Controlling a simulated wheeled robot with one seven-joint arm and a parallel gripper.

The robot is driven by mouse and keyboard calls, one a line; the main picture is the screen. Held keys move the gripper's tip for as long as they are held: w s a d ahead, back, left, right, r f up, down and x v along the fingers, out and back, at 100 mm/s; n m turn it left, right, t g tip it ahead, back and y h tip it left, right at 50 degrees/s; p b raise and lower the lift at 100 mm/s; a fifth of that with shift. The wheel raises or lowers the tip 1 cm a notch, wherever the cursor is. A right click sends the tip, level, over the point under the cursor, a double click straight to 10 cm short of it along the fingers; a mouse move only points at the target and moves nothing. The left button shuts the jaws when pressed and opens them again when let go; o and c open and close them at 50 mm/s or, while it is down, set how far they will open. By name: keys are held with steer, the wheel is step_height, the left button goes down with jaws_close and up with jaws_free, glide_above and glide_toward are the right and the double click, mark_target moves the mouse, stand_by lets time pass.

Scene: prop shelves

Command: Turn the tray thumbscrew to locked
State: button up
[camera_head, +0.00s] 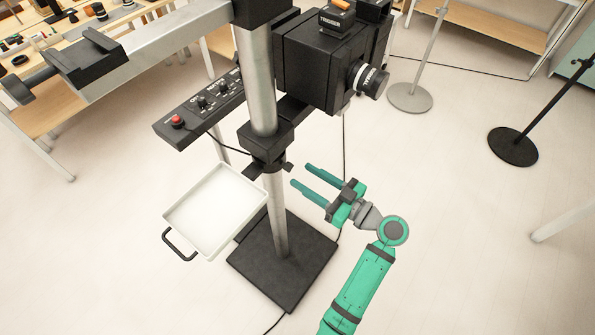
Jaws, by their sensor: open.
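The white tray (213,212) with a black loop handle sits left of the metal column (279,205). A black collar (266,143) grips the column above it. A small dark knob (288,167) sticks out at the collar's lower right and looks like the tray thumbscrew; its turn position is too small to tell. My gripper (300,175) is green, open and empty. Its two fingers are spread and point left toward the column, with the tips a little right of the knob and apparently apart from it.
A black camera (325,62) is mounted above my gripper. A control box (203,103) with a red button juts left. A black base plate (282,267) stands below, and a cable hangs behind my gripper. Open floor lies to the right, with round stand bases (513,147) farther back.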

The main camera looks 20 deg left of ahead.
mark_target(291, 168)
steer(key=shift+x, duration=1.85)
steer(key=shift+c, duration=0.6)
steer(key=c, duration=0.9)
steer(key=shift+c, duration=0.2)
